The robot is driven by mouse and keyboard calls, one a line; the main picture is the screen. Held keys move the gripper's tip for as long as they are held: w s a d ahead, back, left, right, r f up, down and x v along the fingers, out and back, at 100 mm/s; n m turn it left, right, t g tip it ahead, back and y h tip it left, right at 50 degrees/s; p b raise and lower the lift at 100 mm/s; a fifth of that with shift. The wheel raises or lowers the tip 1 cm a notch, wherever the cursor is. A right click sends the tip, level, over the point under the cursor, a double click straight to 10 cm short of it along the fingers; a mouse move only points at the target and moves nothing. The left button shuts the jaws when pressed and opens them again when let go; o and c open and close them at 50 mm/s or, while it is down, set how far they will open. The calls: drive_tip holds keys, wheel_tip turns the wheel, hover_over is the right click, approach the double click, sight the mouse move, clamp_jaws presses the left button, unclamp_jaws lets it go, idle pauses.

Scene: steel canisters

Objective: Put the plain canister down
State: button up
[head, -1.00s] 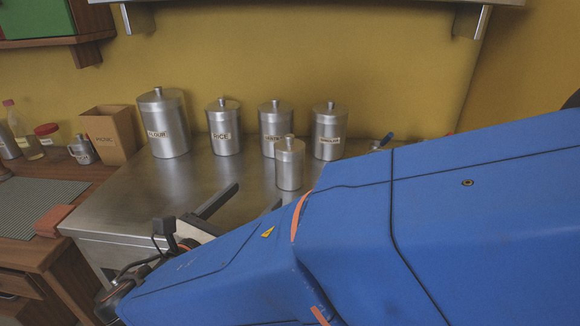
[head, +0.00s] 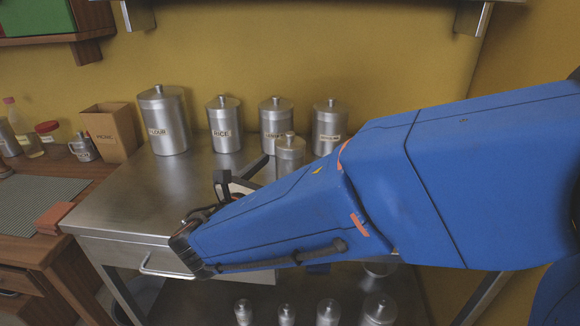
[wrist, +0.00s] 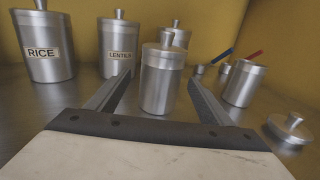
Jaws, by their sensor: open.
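The plain canister (head: 289,153), small, steel, lidded and without a visible label, stands upright on the steel counter (head: 150,205). It is in front of the labelled canisters, and my arm hides its lower part in the head view. In the wrist view the plain canister (wrist: 160,85) appears between the two fingers of my gripper (wrist: 160,77), with a gap on each side. My gripper (head: 262,170) is open. I cannot tell how far the fingers reach along the canister's sides.
Flour (head: 166,122), rice (head: 224,126), lentils (head: 276,120) and another labelled canister (head: 330,127) stand along the back. To the right are a lidless canister (wrist: 245,84) and a loose lid (wrist: 288,128). The counter's left part is clear. Several canisters stand on a lower shelf.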

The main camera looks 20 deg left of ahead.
drive_tip(key=w, duration=0.2)
drive_tip(key=w+d, duration=0.1)
drive_tip(key=w, duration=0.1)
drive_tip(key=shift+w+f, duration=0.1)
drive_tip(key=shift+w, duration=0.25)
drive_tip(key=c, duration=1.4)
